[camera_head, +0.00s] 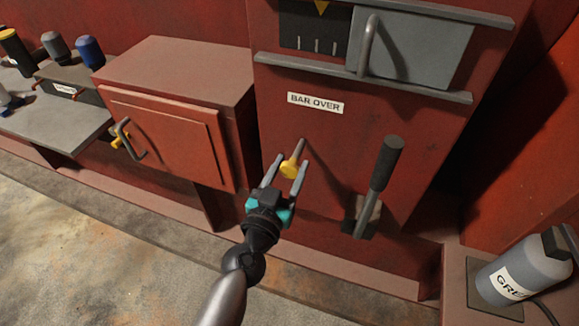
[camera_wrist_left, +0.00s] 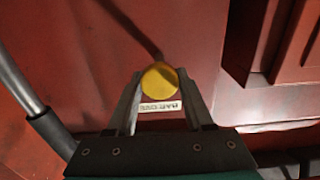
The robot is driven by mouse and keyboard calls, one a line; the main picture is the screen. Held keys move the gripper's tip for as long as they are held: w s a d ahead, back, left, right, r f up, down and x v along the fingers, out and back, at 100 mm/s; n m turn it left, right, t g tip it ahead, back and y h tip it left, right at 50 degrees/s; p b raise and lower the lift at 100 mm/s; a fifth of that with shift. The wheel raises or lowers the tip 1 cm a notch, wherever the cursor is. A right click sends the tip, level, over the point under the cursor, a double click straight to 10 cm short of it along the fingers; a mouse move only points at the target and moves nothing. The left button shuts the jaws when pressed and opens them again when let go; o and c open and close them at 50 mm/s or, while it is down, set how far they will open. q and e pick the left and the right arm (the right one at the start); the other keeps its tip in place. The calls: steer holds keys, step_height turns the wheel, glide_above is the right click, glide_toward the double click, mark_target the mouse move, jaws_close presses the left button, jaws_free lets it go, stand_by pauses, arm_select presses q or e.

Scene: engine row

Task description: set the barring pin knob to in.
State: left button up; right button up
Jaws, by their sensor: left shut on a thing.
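The barring pin knob is a round yellow knob (camera_head: 290,169) on the red front panel (camera_head: 335,165), below the "BAR OVER" plate (camera_head: 316,103). My left gripper (camera_head: 288,172) reaches up to it, with one finger on either side, and is shut on it. In the left wrist view the yellow knob (camera_wrist_left: 160,79) sits between the fingertips of my left gripper (camera_wrist_left: 160,88). A small white label (camera_wrist_left: 160,106) shows between the fingers, its text hard to read. How far the knob stands out from the panel is hard to tell. My right gripper is not in view.
A black-handled lever (camera_head: 378,185) stands just right of the knob. A grey door with a handle (camera_head: 410,45) is above. A red cabinet (camera_head: 165,125) is at left, beside a grey bench (camera_head: 50,118) with bottles. A grey canister (camera_head: 525,270) stands at lower right.

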mark_target(295, 155)
arm_select(q)
jaws_close()
stand_by(0.3)
steer(key=shift+x, duration=1.75)
steer(key=shift+r, duration=0.1)
steer(key=o, duration=0.8)
jaws_free()
steer(key=shift+w, duration=0.1)
